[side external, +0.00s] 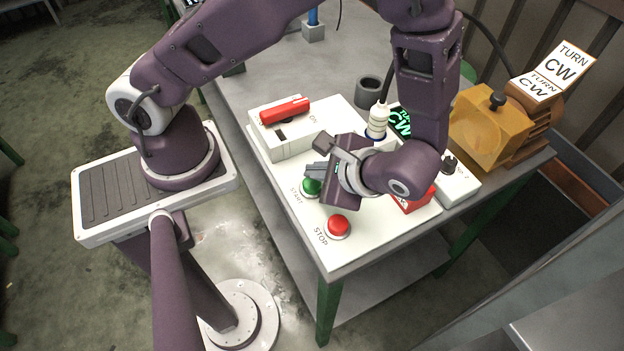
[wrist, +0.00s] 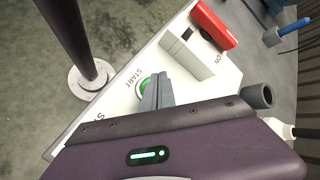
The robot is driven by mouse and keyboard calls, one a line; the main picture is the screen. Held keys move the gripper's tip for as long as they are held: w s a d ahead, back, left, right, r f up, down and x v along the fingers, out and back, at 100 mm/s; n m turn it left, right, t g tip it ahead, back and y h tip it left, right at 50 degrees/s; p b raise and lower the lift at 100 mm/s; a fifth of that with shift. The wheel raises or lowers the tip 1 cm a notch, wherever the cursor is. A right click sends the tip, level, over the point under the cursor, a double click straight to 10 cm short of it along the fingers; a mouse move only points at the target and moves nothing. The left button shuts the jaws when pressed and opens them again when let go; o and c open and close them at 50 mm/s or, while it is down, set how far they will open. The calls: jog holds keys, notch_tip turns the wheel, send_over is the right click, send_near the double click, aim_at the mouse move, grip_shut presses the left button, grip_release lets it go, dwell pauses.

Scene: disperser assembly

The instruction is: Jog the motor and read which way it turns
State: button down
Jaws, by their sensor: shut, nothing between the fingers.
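My gripper (side external: 312,174) is shut and empty, with its fingertips at the green START button (side external: 311,188) on the white panel (side external: 310,225). In the wrist view the shut fingers (wrist: 157,80) partly cover the green button (wrist: 146,88); I cannot tell whether they press it. The red STOP button (side external: 337,225) stands nearer the panel's front corner. A red lever (side external: 285,111) lies on a white switch box by the word ON. A dark display (side external: 401,121) shows green letters reading CW, partly hidden by my arm. A sign (side external: 560,67) reads TURN CW.
A white ribbed post (side external: 377,121) and a grey cup (side external: 369,92) stand behind my gripper. An orange housing (side external: 488,125) with a black knob stands at the right.

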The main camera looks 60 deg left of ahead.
aim_at(315, 186)
jog(key=shift+r, duration=2.5)
jog(key=s+a+r+n+t+h, duration=0.1)
jog(key=s+r+n+t+h, duration=0.2)
jog(key=r, duration=0.6)
jog(key=s+a+r+n+t+h, duration=0.2)
jog(key=r+h, duration=0.4)
jog(key=r, duration=0.3)
jog(key=s+n+t, duration=0.1)
jog(key=t, duration=0.1)
jog(key=shift+a+r+n+t, duration=0.15)
jog(key=shift+r+n+t, duration=0.15)
jog(key=shift+r, duration=0.1)
dwell(3.1)
